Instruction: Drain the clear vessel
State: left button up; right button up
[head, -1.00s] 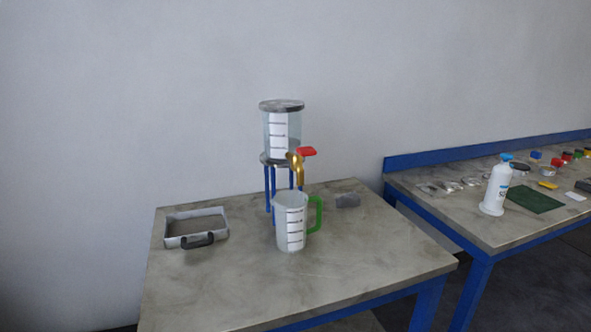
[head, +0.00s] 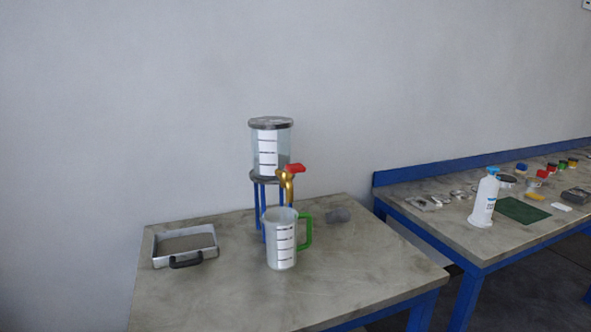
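The clear vessel (head: 257,153) stands upright on a blue-legged stand (head: 259,205) at the back of the near table. It has a dark lid and a white scale strip with dark marks. A brass tap (head: 287,185) with a red handle (head: 296,168) sticks out from its lower front right. A white measuring jug (head: 282,246) with a green handle (head: 306,230) stands on the table below the tap. The liquid level in the vessel and the jug's inside cannot be made out. Neither of my grippers shows in the head view.
A shallow metal tray (head: 206,239) with a black handle lies at the table's left. The table's front is clear. A second bench (head: 450,230) at right holds a white bottle (head: 484,200), a green mat (head: 523,210) and several small parts.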

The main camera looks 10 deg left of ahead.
aim_at(294, 168)
jog(key=i+l+u, duration=0.1)
jog(key=l, duration=0.25)
jog(key=i+l+u, duration=0.15)
jog(key=l, duration=0.25)
jog(key=i+l+u, duration=0.1)
jog(key=i+l, duration=0.15)
jog(key=l, duration=0.15)
jog(key=i+l+u, duration=0.1)
jog(key=l, duration=0.3)
jog(key=i+l+u, duration=0.1)
jog(key=l, duration=0.3)
jog(key=i+l+u, duration=0.15)
jog(key=l, duration=0.3)
